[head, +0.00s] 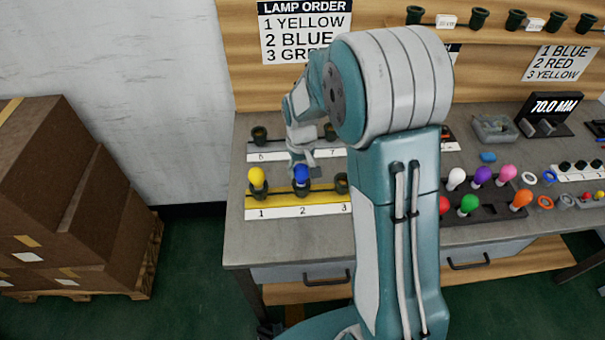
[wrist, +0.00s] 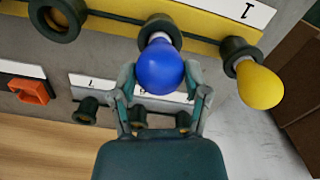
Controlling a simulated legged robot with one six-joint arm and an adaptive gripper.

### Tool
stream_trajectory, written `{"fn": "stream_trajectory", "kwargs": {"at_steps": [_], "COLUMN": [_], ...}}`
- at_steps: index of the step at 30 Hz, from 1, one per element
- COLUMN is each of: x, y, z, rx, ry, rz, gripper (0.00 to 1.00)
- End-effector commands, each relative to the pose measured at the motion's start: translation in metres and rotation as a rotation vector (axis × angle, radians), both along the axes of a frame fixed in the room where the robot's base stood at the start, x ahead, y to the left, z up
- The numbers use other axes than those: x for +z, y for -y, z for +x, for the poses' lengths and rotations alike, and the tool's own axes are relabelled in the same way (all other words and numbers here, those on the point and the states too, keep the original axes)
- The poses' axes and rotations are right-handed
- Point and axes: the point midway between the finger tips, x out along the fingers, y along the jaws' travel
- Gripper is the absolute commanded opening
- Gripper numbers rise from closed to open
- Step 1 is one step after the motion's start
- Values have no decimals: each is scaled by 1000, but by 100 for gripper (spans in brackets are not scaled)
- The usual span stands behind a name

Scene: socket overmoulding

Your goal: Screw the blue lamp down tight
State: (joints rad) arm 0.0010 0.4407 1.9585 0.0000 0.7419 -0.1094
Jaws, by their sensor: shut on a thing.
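The blue lamp (head: 301,175) stands upright at the socket (head: 302,189) marked 2 on the yellow strip. In the wrist view the blue lamp (wrist: 160,68) sits between my fingers, with its base at the mouth of the dark socket (wrist: 158,30). How deep the base sits is hidden by the bulb. My gripper (wrist: 160,92) is shut on the blue lamp, one finger on each side. In the head view my gripper (head: 303,166) is partly hidden around the lamp.
A yellow lamp (head: 257,177) stands in socket 1, close on the left. Socket 3 (head: 342,183) is empty on the right. A second row of sockets (head: 260,135) stands behind. Loose coloured lamps (head: 469,204) lie to the right. The order sign (head: 300,28) reads yellow, blue, green.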

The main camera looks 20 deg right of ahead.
Motion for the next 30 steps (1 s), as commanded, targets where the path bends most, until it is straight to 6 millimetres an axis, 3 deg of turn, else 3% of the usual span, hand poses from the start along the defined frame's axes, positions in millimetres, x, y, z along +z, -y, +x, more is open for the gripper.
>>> {"fn": "stream_trajectory", "kwargs": {"at_steps": [6,16,24,30], "x": [-1,-1,-1,-1], "y": [0,0,0,0], "z": [0,0,0,0], "rx": [-177,-212,-506,-586], "ry": [-1,-1,-1,-1], "rz": [0,0,-1,-1], "gripper": [24,24,24,24]}}
